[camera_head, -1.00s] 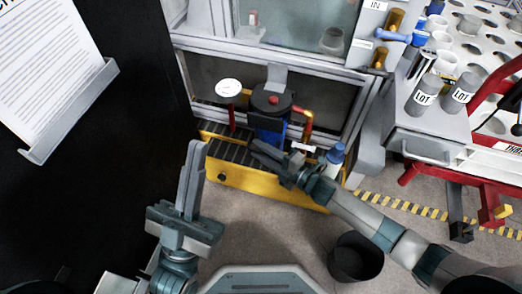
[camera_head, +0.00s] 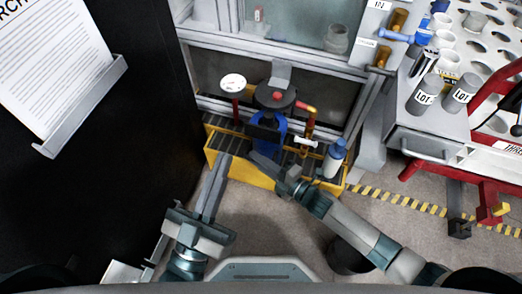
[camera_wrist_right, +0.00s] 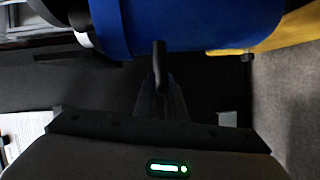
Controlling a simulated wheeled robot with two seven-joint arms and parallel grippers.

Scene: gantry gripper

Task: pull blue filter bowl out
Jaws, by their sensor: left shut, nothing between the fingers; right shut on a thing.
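The blue filter bowl (camera_head: 270,122) stands upright under the round black filter head (camera_head: 276,96) with a red centre, on the yellow skid. It fills the top of the right wrist view (camera_wrist_right: 200,22). My right gripper (camera_head: 254,158) is at the bowl's near lower side, shut on a dark part in front of it that is hard to make out; its fingers show just below the bowl in the wrist view (camera_wrist_right: 160,72). My left gripper (camera_head: 224,160) is shut and empty at the skid's front edge, left of the bowl.
The yellow skid (camera_head: 240,172) has a white gauge (camera_head: 233,81) on the left and red-yellow piping (camera_head: 312,118) on the right. A grey cabinet and red frame are further right. A dark bin (camera_head: 350,255) stands on the floor.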

